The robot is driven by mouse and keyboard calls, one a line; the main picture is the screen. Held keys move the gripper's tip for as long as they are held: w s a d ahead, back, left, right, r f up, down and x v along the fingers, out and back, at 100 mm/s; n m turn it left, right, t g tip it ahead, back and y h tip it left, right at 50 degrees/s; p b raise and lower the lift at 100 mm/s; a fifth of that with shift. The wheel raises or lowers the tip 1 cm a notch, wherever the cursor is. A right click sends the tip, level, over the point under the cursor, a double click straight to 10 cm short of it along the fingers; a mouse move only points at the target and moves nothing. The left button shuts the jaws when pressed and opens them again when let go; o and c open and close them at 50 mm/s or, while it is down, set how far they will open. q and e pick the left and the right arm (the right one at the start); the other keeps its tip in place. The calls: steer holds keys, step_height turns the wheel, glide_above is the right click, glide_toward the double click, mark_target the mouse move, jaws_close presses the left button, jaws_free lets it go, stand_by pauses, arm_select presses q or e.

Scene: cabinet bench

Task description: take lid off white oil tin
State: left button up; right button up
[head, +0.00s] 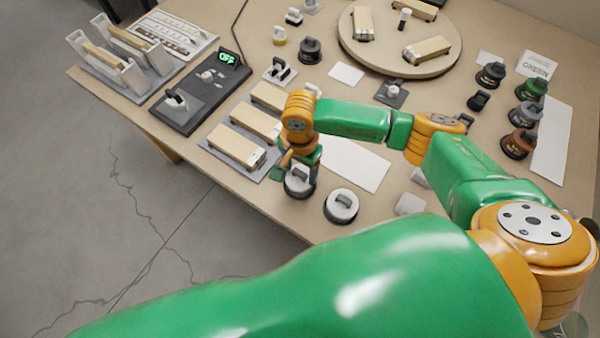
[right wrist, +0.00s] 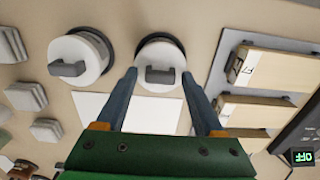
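Two round white-topped tins with dark bases and grey lid handles stand at the near table edge. One tin (head: 299,183) is below my right gripper (head: 301,166); the other tin (head: 341,206) stands to its right. In the right wrist view the first tin (right wrist: 160,52) lies ahead between the fingers, its handle upright and facing the gripper (right wrist: 160,75). The fingers are apart, one on each side of the handle, with no visible contact. The second tin (right wrist: 76,55) is to the left there. I cannot read any label. My left gripper is not in view.
A grey tray (head: 243,173) of wooden blocks lies close left of the gripper. A white sheet (head: 355,165) lies behind the tins. A dark panel (head: 200,98) with a lit display and a round turntable (head: 345,50) stand farther back. Coloured tins (head: 518,143) stand at the right.

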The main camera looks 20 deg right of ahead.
steer(key=c, duration=0.7)
jaws_close()
steer(key=shift+r, duration=0.1)
steer(key=shift+r, duration=0.3)
steer(key=w+a+r+b, duration=0.2)
steer(key=w+a+r, duration=0.4)
steer(key=a+r, duration=0.6)
steer(key=shift+w+r, duration=0.15)
steer(key=shift+w, duration=0.25)
